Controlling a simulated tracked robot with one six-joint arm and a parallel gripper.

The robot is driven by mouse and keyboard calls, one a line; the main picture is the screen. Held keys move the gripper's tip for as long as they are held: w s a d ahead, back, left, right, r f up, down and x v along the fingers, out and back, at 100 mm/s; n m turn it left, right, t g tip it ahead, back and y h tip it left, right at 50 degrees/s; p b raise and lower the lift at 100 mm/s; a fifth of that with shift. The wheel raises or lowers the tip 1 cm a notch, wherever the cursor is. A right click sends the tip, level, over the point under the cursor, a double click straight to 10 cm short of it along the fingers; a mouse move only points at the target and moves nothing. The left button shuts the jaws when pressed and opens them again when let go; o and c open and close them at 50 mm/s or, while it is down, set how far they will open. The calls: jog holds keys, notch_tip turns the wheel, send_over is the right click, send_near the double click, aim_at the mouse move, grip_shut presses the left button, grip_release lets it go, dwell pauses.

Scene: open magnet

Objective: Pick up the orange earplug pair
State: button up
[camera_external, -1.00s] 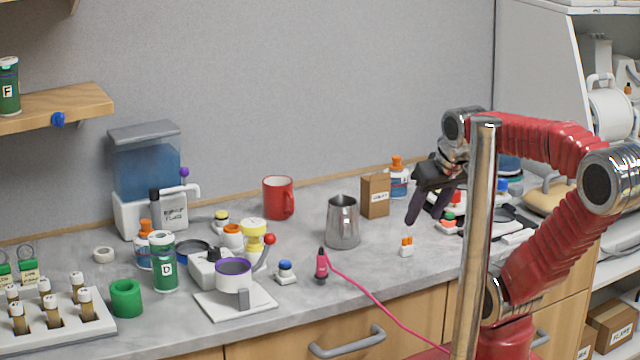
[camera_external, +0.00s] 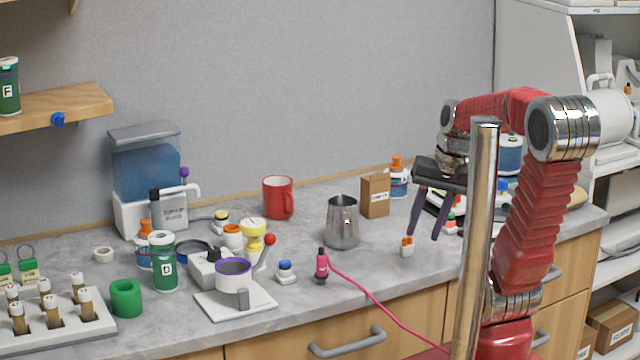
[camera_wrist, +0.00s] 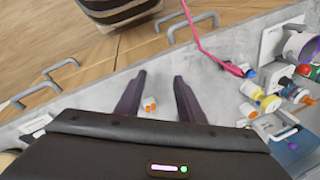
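The orange earplug pair (camera_external: 407,241) stands in a small white holder (camera_external: 406,251) near the front edge of the counter. In the wrist view the earplug pair (camera_wrist: 150,103) shows between the two dark fingers, a little beyond their tips' line toward the palm. My gripper (camera_external: 422,236) is open and empty, its fingers pointing down, above and just right of the earplugs in the external view. In the wrist view my gripper (camera_wrist: 160,76) has its fingers spread wide on both sides of the earplugs. The fingers appear apart from the earplugs.
A metal pitcher (camera_external: 342,222) stands left of the earplugs, and a cardboard box (camera_external: 375,195) behind. The counter (camera_external: 375,262) around the earplugs is clear.

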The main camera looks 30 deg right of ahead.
aim_at(408, 238)
jog(key=w+d+f+m+y, duration=0.1)
jog(key=w+d+m+y, duration=0.1)
jog(key=m, duration=0.1)
jog(key=w+d+f+m+y, duration=0.2)
jog(key=m+y, duration=0.1)
jog(key=m, duration=0.1)
jog(key=w+d+f+m+y, duration=0.1)
jog(key=w+d+m+y, duration=0.1)
jog(key=m, duration=0.2)
jog(key=shift+w+d+f+y, duration=0.1)
jog(key=shift+w+f+y, duration=0.1)
jog(key=shift+y, duration=0.2)
jog(key=w+d+m+t+y, duration=0.1)
jog(key=d+m, duration=0.1)
jog(key=w+d+f+m+t+y, duration=0.1)
jog(key=d+m, duration=0.1)
jog(key=w+d+m, duration=0.1)
jog(key=d, duration=0.1)
jog(key=shift+d+f+m+t+y, duration=0.2)
jog(key=shift+d+m+t+y, duration=0.1)
jog(key=shift+m+t+y, duration=0.1)
jog(key=shift+x, duration=4.3)
